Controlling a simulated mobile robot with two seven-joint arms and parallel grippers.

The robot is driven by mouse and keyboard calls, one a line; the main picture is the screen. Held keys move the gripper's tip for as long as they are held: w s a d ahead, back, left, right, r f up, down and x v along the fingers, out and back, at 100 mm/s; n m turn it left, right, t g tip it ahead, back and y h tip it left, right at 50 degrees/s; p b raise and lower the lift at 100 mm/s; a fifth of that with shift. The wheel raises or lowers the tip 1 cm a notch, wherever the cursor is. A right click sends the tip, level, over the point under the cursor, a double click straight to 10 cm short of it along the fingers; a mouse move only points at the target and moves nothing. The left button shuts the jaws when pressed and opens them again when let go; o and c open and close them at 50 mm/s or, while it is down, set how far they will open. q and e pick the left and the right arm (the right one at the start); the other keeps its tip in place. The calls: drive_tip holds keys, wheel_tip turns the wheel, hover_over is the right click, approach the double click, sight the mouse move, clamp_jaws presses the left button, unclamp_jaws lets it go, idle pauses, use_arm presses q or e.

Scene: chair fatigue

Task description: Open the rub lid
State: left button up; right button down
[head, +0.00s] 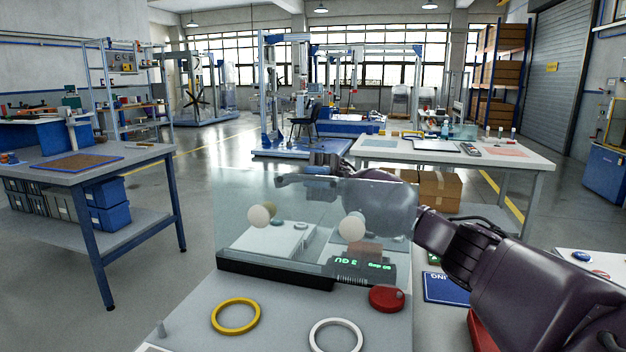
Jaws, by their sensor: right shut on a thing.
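The rub lid (300,195) is a clear, see-through panel in the middle of the head view. It stands steeply up above a dark bar (270,272) at the back of the grey tester top. Two pale round knobs (259,216) show on or through it. My right arm comes in from the right and passes behind the panel. My right gripper (320,166) is at the panel's upper edge, shut on the lid; its fingertips are small and partly hidden. My left gripper is out of view.
On the grey top (270,325) are a yellow ring (236,316), a white ring (336,336) and a red round knob (386,298). A green-lit display (362,264) shows behind the lid. A workbench (95,160) is left; another table (455,153) is behind.

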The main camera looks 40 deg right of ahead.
idle(0.3)
drive_tip(key=c, duration=1.3)
unclamp_jaws()
drive_tip(key=shift+o, duration=0.7)
